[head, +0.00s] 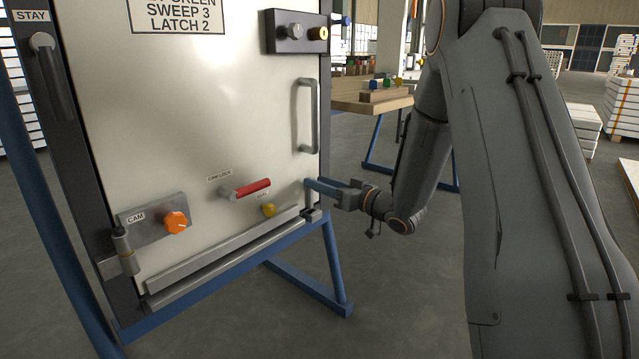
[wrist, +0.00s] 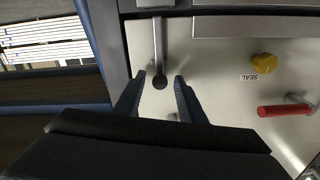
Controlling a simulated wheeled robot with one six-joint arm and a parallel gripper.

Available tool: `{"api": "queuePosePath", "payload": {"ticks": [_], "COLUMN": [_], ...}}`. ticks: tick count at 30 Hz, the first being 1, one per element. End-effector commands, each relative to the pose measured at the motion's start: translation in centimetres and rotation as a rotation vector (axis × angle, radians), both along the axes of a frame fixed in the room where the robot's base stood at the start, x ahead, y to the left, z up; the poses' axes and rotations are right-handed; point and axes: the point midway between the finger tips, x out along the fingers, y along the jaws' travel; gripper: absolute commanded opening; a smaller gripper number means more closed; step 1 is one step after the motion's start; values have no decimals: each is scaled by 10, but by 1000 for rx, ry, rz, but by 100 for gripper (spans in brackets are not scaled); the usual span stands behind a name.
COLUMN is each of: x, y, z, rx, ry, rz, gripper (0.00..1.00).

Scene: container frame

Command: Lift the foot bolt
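The foot bolt (wrist: 158,45) is a thin grey rod with a dark round knob, at the lower right corner of the pale door panel (head: 200,110). My gripper (head: 308,183) reaches in from the right. In the wrist view, which is upside down, my gripper (wrist: 160,79) is open, with the knob between its fingertips and a gap on each side.
Close by on the door are a yellow seal knob (head: 269,210), a red cam lock handle (head: 251,188) and a grey pull handle (head: 307,115). An orange cam knob (head: 176,222) sits lower left. A blue frame (head: 333,262) stands below; a wooden bench (head: 372,103) is behind.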

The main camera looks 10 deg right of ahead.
Motion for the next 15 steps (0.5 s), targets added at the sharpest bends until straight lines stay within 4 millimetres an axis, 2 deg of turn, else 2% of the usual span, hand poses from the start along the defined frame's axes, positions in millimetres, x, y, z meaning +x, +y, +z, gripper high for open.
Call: {"api": "queuePosePath", "payload": {"ticks": [9,15], "x": [-41,-56], "y": [-30,-41], "z": [2,2], "rx": [2,0], "ry": [1,-1], "rz": [-3,-1], "gripper": [37,37]}}
